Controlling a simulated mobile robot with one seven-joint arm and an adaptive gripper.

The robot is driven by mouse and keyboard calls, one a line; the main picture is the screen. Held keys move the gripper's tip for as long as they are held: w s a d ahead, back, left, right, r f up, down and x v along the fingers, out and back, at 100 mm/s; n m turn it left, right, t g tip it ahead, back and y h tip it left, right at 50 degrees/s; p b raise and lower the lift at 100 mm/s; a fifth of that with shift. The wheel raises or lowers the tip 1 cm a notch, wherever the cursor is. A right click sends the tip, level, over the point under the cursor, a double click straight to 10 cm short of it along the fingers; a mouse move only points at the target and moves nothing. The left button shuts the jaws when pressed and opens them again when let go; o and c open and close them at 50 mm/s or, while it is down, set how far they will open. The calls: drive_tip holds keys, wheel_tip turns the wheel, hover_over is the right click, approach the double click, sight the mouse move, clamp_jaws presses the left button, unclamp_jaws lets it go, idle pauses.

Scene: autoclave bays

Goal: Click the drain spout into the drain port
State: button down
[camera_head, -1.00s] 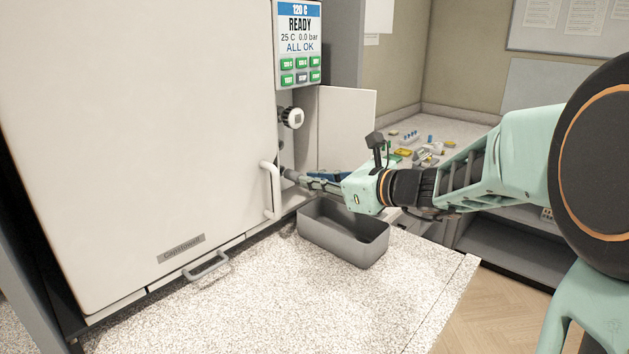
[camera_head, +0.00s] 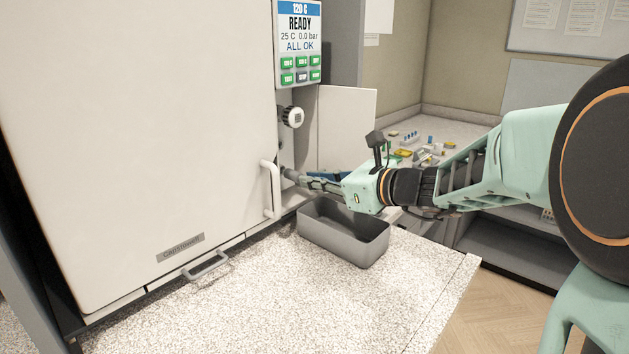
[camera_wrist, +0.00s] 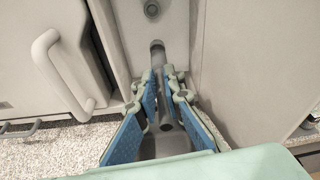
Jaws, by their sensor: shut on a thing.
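My gripper (camera_head: 308,182) reaches left to the recessed panel beside the autoclave door, its fingers shut on the grey drain spout (camera_head: 289,174). In the wrist view, my gripper's blue-padded fingers (camera_wrist: 161,76) close around the spout (camera_wrist: 158,58), whose far end points at the panel. The drain port is at the panel around that far end, hidden by the spout and fingers. I cannot tell whether the spout is seated in it or just touching.
A grey bin (camera_head: 322,236) stands on the speckled counter (camera_head: 290,300) below my gripper. The door handle (camera_head: 270,190) is close on the left. A round knob (camera_head: 293,117) sits above the spout, and an open white flap (camera_head: 347,128) stands behind.

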drive_tip(key=shift+w+a, duration=0.5)
drive_tip(key=shift+a, duration=0.2)
idle(0.4)
drive_tip(key=c, duration=2)
unclamp_jaws()
drive_tip(key=shift+c, duration=0.2)
drive_tip(key=shift+r, duration=0.1)
drive_tip(key=shift+r+p, duration=1.6)
drive_tip(key=shift+r, duration=0.55)
drive_tip(key=o, duration=0.5)
drive_tip(key=shift+o, duration=0.2)
